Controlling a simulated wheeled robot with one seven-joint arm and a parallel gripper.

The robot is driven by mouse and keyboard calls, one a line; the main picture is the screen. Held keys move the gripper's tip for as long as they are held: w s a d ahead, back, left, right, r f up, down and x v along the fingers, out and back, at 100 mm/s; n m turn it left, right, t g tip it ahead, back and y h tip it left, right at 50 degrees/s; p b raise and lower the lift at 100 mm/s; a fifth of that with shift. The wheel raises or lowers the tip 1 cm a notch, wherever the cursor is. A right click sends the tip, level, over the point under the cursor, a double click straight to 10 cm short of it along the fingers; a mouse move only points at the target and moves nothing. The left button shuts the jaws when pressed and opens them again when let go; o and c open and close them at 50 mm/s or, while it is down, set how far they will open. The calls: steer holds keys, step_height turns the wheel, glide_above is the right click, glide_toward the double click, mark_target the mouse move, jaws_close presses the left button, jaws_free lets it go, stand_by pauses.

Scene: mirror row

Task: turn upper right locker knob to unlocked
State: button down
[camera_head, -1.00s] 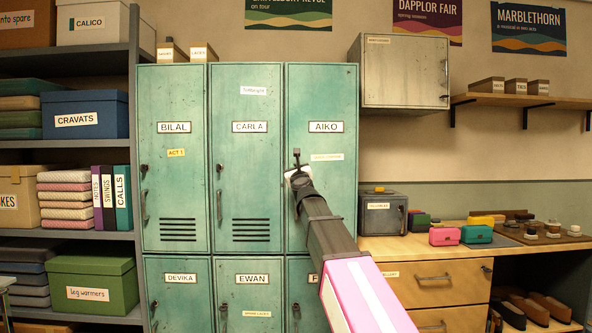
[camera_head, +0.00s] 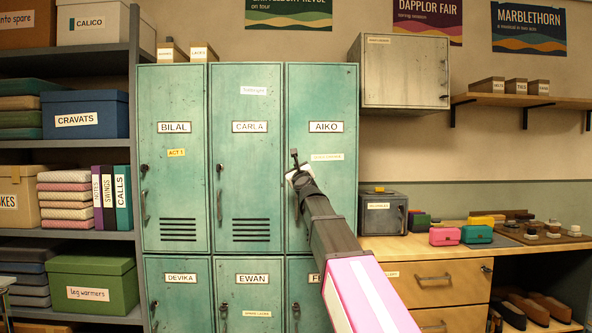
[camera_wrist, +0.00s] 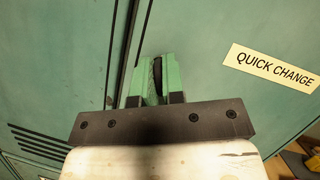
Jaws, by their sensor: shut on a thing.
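The upper right locker (camera_head: 322,95) is a green metal door labelled AIKO, and it is closed. My gripper (camera_head: 295,158) is at the left edge of this door, where the other upper lockers have their knobs. In the wrist view my gripper (camera_wrist: 158,82) has its two fingers closed around the dark locker knob (camera_wrist: 157,77), one on each side. The knob stands upright between them in that view. In the head view my gripper hides the knob, so its lock position cannot be read there.
The BILAL locker (camera_head: 172,95) and CARLA locker (camera_head: 248,110) stand to the left, closed. A QUICK CHANGE label (camera_wrist: 272,66) is on the door beside my gripper. A grey cabinet (camera_head: 405,75) hangs to the right, above a wooden counter (camera_head: 400,246).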

steer(key=shift+n+g+y, duration=0.3)
steer(key=shift+n+y, duration=0.2)
steer(key=shift+n, duration=0.6)
steer(key=n+g, duration=0.1)
steer(key=n, duration=0.1)
steer(key=n+y, duration=0.1)
steer(key=n, duration=0.2)
steer(key=shift+n+g, duration=0.3)
steer(key=shift+g, duration=0.1)
steer(key=n+g, duration=0.1)
steer(key=n, duration=0.2)
steer(key=n+g, duration=0.1)
steer(key=n, duration=0.2)
steer(key=shift+f+n+g+y, duration=0.1)
steer(key=shift+n+g+y, duration=0.2)
steer(key=shift+y, duration=0.1)
steer(key=c, duration=1.2)
jaws_free()
steer(key=shift+s, duration=0.1)
